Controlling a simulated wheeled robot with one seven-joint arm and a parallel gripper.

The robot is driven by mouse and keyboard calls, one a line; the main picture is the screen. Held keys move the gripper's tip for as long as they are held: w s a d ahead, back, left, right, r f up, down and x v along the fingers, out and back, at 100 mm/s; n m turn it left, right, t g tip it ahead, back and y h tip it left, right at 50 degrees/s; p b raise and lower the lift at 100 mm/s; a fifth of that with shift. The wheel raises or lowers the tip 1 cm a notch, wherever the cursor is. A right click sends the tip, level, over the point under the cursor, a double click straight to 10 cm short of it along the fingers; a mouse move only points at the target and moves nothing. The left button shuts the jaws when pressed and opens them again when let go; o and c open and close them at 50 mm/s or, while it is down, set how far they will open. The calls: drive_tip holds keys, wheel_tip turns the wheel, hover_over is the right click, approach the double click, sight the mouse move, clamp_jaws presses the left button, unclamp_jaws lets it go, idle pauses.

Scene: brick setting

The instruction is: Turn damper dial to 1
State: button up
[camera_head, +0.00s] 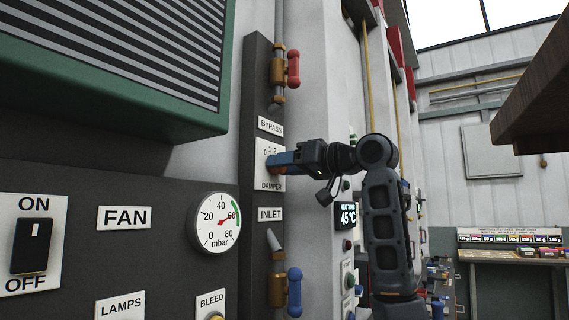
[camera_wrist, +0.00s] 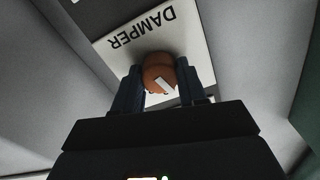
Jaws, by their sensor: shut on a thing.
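The damper dial is an orange-brown knob (camera_wrist: 158,74) with a white pointer mark, on a white plate lettered DAMPER (camera_wrist: 112,50) in the wrist view. In the head view the damper plate (camera_head: 269,177) shows the digits 0, 1 and 2 along its top, and the knob is mostly hidden by my gripper (camera_head: 272,164). My gripper's two blue fingers sit on either side of the knob, shut on it, as the wrist view (camera_wrist: 160,88) also shows. The wrist view is upside down, and the digits there are mostly covered, so I cannot tell which one the pointer meets.
A red-handled bypass valve (camera_head: 292,69) is above the plate and a blue-handled inlet valve (camera_head: 294,291) below it. A pressure gauge (camera_head: 215,222) and fan switch (camera_head: 32,245) are at left. A green louvred housing (camera_head: 178,125) juts out at upper left. A display (camera_head: 346,216) reads 45 °C.

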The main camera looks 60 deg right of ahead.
idle(0.3)
drive_tip(key=o, duration=1.1)
drive_tip(key=shift+c, duration=0.2)
drive_tip(key=s+b, duration=0.2)
drive_tip(key=s, duration=0.5)
drive_tip(key=shift+s+a, duration=0.25)
drive_tip(key=shift+s, duration=0.15)
